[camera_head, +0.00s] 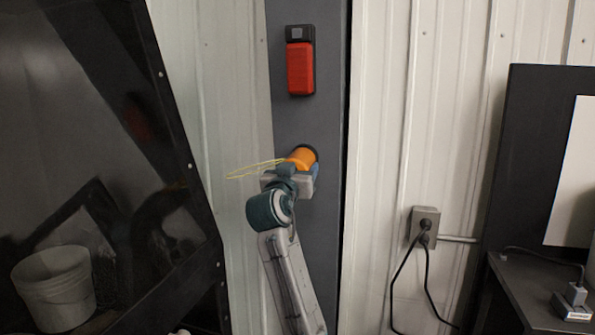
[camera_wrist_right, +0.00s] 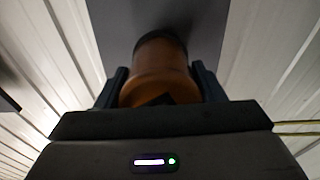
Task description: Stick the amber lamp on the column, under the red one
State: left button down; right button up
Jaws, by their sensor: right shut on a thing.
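The dark grey column (camera_head: 310,118) stands upright at the middle of the head view. The red lamp (camera_head: 301,68) is fixed high on it. The amber lamp (camera_head: 302,157) is below the red one, in front of the column face, with its dark base toward the column. My right gripper (camera_head: 299,168) is shut on the amber lamp. In the right wrist view the amber lamp (camera_wrist_right: 160,72) sits between the two fingers (camera_wrist_right: 160,88), its dark end at or very near the column. I cannot tell whether it touches. My left gripper is not in view.
Thin yellow wires (camera_head: 255,168) stick out left from beside the gripper. A dark framed panel and a white bucket (camera_head: 55,287) are at left. A wall outlet (camera_head: 424,226) with black cords and a dark desk (camera_head: 540,285) are at right. The column between the lamps is bare.

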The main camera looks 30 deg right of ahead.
jog(key=shift+w+d, duration=0.2)
dwell(0.3)
jog(key=o, duration=1)
jog(key=shift+o, duration=0.2)
jog(key=shift+a, duration=0.1)
jog(key=shift+s+a+f, duration=0.1)
jog(key=shift+s+a, duration=0.05)
jog(key=shift+s, duration=0.05)
jog(key=b+v, duration=0.7)
jog(key=v, duration=1)
jog(key=shift+a, duration=0.2)
jog(key=shift+d, duration=0.1)
